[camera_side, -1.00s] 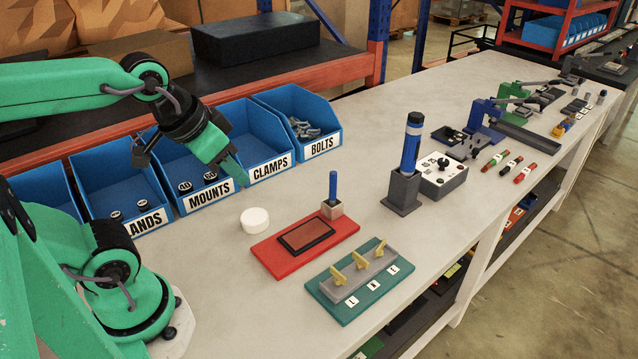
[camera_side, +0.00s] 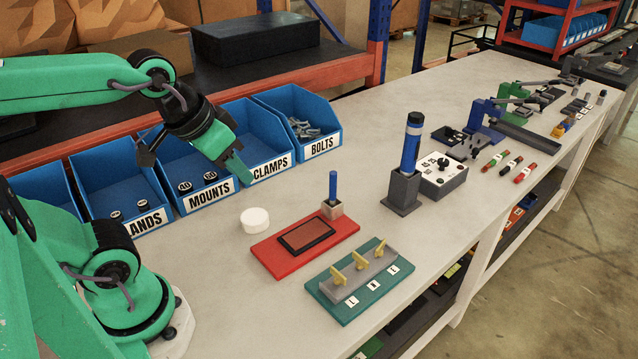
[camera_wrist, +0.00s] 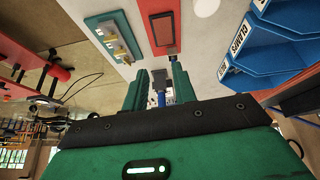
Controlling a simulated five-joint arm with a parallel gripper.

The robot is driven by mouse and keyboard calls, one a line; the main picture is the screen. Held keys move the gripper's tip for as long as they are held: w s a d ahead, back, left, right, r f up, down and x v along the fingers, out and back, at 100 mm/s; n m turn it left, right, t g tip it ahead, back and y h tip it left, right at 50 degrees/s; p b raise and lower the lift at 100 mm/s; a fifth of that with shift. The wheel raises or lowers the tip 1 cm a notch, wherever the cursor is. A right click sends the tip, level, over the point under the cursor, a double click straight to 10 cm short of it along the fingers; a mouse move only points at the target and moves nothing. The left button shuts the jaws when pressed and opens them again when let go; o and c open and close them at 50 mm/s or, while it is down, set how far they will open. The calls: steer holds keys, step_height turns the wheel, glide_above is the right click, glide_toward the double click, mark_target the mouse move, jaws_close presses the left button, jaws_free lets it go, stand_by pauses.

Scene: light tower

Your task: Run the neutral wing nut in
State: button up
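Three yellow wing nuts stand in a row on a grey block on a teal plate (camera_side: 340,313), with a small white label in front of each. The middle wing nut (camera_side: 360,261) is the one by the middle label, which looks like an N. The plate also shows at the upper left of the wrist view (camera_wrist: 97,22), where the wing nuts are small and pale. My gripper (camera_side: 243,177) hangs above the bench by the clamps bin, well left of and behind the plate. In the wrist view its two green fingers (camera_wrist: 160,70) are apart with nothing held between them.
A red plate (camera_side: 270,255) with a dark panel and a blue pin in a holder (camera_side: 332,190) lies between my gripper and the teal plate. A white disc (camera_side: 255,220) lies nearby. A blue tower in a dark base (camera_side: 402,190) stands right. Blue bins (camera_side: 290,110) line the back.

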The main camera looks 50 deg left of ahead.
steer(key=n+g, duration=0.5)
steer(key=n, duration=1.2)
glide_above(361, 257)
steer(key=f, duration=1.2)
steer(key=shift+a, duration=0.2)
steer(key=shift+d+f, duration=0.15)
steer(key=shift+f, duration=0.05)
steer(key=shift+f, duration=3.9)
jaws_close()
